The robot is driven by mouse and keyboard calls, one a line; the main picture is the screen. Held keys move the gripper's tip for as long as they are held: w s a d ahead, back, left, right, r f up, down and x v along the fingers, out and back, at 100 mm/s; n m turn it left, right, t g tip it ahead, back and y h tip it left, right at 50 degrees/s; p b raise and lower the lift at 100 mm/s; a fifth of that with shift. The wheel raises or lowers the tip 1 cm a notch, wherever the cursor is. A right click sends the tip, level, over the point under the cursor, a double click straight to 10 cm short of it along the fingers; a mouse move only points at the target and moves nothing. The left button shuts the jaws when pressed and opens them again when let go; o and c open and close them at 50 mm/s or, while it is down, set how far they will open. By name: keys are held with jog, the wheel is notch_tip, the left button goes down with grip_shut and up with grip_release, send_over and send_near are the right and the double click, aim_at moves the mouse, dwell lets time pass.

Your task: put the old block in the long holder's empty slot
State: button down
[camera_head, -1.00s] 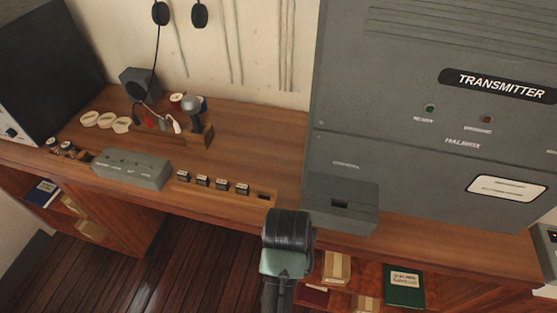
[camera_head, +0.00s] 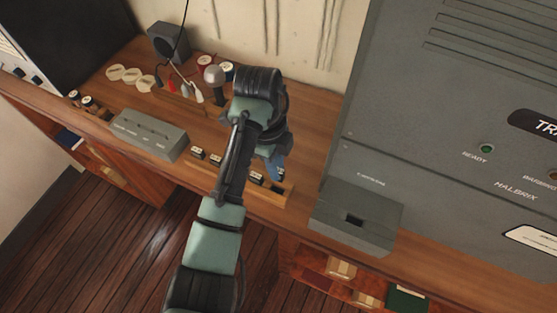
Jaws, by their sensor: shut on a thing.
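The long wooden holder (camera_head: 287,199) lies along the front edge of the desk. Small dark blocks with pale tops stand in it, such as a block (camera_head: 256,178) towards its right end; my arm hides part of the row.
A grey box with a dark opening (camera_head: 352,219) juts out below the transmitter (camera_head: 450,140), right of the holder. A grey slotted box (camera_head: 148,134) stands left of it. A wooden rack with a round-topped handle (camera_head: 214,75) and cables stands behind.

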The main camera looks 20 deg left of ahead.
jog(key=shift+f+b, duration=1.8)
jog(key=shift+f, duration=0.2)
jog(key=shift+r, duration=0.15)
jog(key=shift+f, duration=1.85)
dwell(4.0)
